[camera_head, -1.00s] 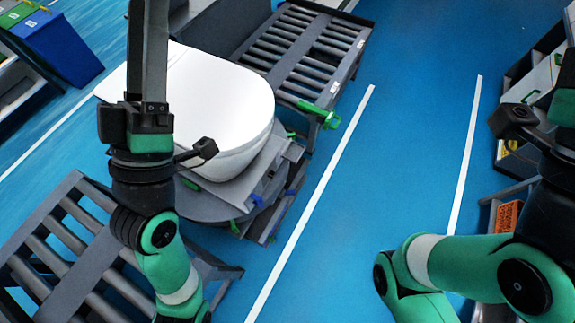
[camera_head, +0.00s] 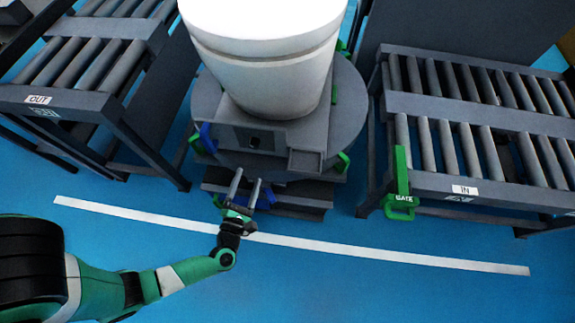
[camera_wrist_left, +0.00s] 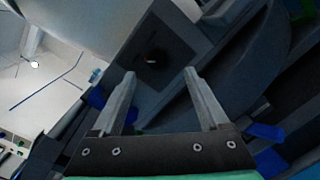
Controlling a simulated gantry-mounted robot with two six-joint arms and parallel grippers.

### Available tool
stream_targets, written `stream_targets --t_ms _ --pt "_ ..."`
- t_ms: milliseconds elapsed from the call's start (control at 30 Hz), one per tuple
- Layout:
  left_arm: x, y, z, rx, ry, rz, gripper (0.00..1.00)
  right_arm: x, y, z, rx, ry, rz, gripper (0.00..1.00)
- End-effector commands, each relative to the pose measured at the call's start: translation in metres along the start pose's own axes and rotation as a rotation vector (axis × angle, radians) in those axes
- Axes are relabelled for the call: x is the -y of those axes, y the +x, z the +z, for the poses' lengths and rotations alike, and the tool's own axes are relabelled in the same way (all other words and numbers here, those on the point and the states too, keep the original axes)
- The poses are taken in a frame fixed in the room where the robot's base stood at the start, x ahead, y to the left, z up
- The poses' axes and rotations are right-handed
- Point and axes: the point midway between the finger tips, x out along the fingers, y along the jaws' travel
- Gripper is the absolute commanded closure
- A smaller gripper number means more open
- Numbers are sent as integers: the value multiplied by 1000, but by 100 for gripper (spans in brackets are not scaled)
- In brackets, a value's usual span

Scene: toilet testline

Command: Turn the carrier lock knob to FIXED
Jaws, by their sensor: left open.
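A dark square panel with a small round part, which looks like the lock knob, (camera_head: 254,141) is on the front of the grey carrier (camera_head: 305,135) under the white toilet. In the left wrist view the knob (camera_wrist_left: 153,57) is dark, and its pointer and any lettering cannot be read. My left gripper (camera_head: 247,180) is open and empty, just in front of and below the panel. In the wrist view its two fingers (camera_wrist_left: 160,78) point at the panel, with the knob beyond the tips and apart from them. My right gripper is not in view.
The white toilet (camera_head: 265,30) stands on the carrier above a round turntable (camera_head: 345,110). Blue and green clips sit around its rim. The OUT roller conveyor (camera_head: 70,95) is left; the IN conveyor (camera_head: 450,185) with a green GATE handle (camera_head: 400,205) is right.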

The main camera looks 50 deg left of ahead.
Motion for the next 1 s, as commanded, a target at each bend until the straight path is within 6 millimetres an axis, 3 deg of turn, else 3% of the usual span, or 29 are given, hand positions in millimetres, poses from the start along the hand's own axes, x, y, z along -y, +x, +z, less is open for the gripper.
stream_targets --t_ms 67,367,467,800,1000 --pt "2 -5 -16 -23 -4 6 22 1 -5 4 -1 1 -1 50" --pt "0 7 -15 -27 -10 14 22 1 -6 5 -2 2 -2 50" --pt "0 21 -17 -28 -9 16 22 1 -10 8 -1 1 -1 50" --pt "0 94 -18 -23 -6 12 22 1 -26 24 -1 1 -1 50" --pt "-1 111 -16 -22 -5 8 22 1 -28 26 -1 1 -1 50"
